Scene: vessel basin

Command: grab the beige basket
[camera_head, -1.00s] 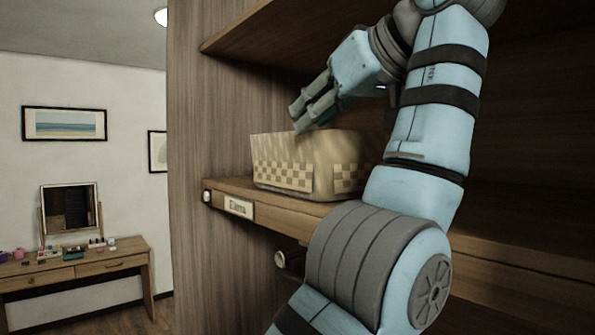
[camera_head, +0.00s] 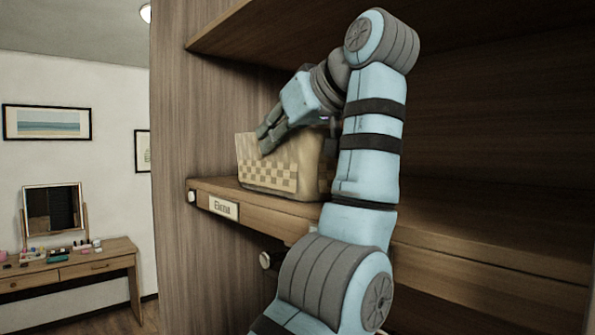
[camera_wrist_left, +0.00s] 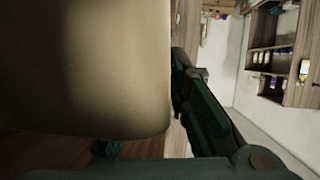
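The beige basket (camera_head: 290,163), with a checkered band, stands upright on the wooden shelf in the head view. My left gripper (camera_head: 265,138) reaches over it, with its fingers at the basket's upper front left rim. In the left wrist view a large beige surface of the basket (camera_wrist_left: 90,65) fills the left. One dark green finger (camera_wrist_left: 200,110) lies along its right side, and a second tip shows below it, set apart. The fingers look open, and I cannot tell whether they touch the basket. My left arm hides the basket's right end. My right gripper is not in view.
The shelf board (camera_head: 450,245) has a label plate (camera_head: 223,207) on its front edge. An upper shelf (camera_head: 250,30) hangs above my gripper, and the cabinet's side panel (camera_head: 170,150) is to the left. A dressing table (camera_head: 85,265) with a mirror stands far left. The shelf to the right looks clear.

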